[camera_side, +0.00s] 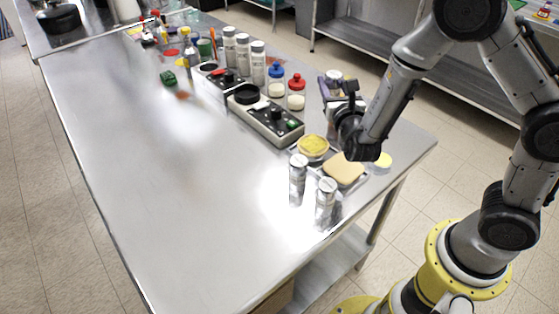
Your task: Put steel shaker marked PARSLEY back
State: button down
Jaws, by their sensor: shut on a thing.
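My gripper (340,120) is over the right end of the steel table, largely hidden by my own wrist. It is shut on a pale, steel-looking thing (331,126), of which only a sliver shows, so I cannot read a marking or tell if it touches the table. Two steel shakers stand upright near the table's front right: one (298,178) and, nearer the corner, another (325,202). Their markings are too small to read, so I cannot pick out PARSLEY.
A yellow-topped round tub (313,146) and a tan block (343,168) lie between the shakers and my wrist. A black-and-grey appliance (268,118), jars with blue (276,80) and red (296,92) lids and several grey-lidded bottles (258,63) stand behind. The table's left half (150,180) is clear.

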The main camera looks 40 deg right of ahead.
jog(key=s+a+r+m+g+h, duration=0.3)
jog(key=s+a+m+g+h, duration=0.45)
jog(key=s+a, duration=0.6)
jog(key=shift+n+g+y, duration=0.25)
jog(key=shift+n+y, duration=0.2)
jog(key=shift+w+a+f, duration=0.75)
jog(key=shift+w+f, duration=0.95)
jog(key=shift+w, duration=0.65)
jog(key=shift+w+a+f, duration=0.8)
jog(key=shift+w+f, duration=0.95)
jog(key=shift+w, duration=0.65)
jog(key=shift+w+a+f, duration=0.75)
jog(key=shift+w+f, duration=0.95)
jog(key=shift+w, duration=0.65)
jog(key=shift+f, duration=1.4)
jog(key=shift+f, duration=0.15)
jog(key=shift+c, duration=1.7)
grip_release()
jog(key=shift+s, duration=0.1)
